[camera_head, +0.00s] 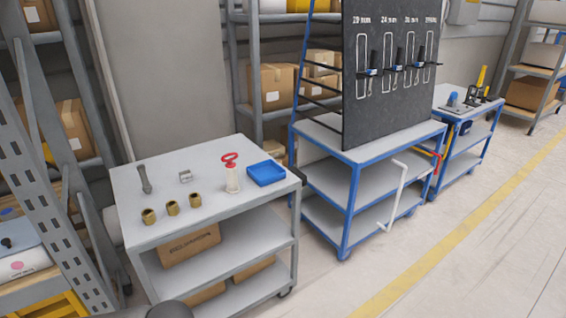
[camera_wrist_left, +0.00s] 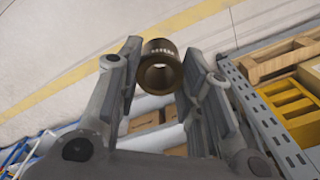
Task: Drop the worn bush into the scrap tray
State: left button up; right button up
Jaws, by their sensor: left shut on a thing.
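In the left wrist view my left gripper (camera_wrist_left: 160,62) is shut on a dark bronze bush (camera_wrist_left: 160,70), a short hollow cylinder held between the two fingers near their tips. Its open bore faces the camera. I cannot see wear marks on it. The gripper and this bush are not clearly seen in the head view. A small blue tray (camera_head: 266,174), which may be the scrap tray, lies on the right part of the grey cart's top (camera_head: 215,190). It looks empty. My right gripper is not in view.
Several brass bushes, such as the left one (camera_head: 149,216), stand on the cart's front left. A grey tool (camera_head: 145,179), a small metal bracket (camera_head: 186,176) and a clear container with a red-handled top (camera_head: 231,178) are also there. A blue trolley (camera_head: 355,145) stands right.

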aim_at(262, 176)
jog(key=i+j+z, duration=0.25)
jog(key=i+j, duration=0.2)
jog(key=i, duration=0.2)
jog(key=i+j+z, duration=0.3)
jog(key=i+j, duration=0.25)
jog(key=i, duration=0.1)
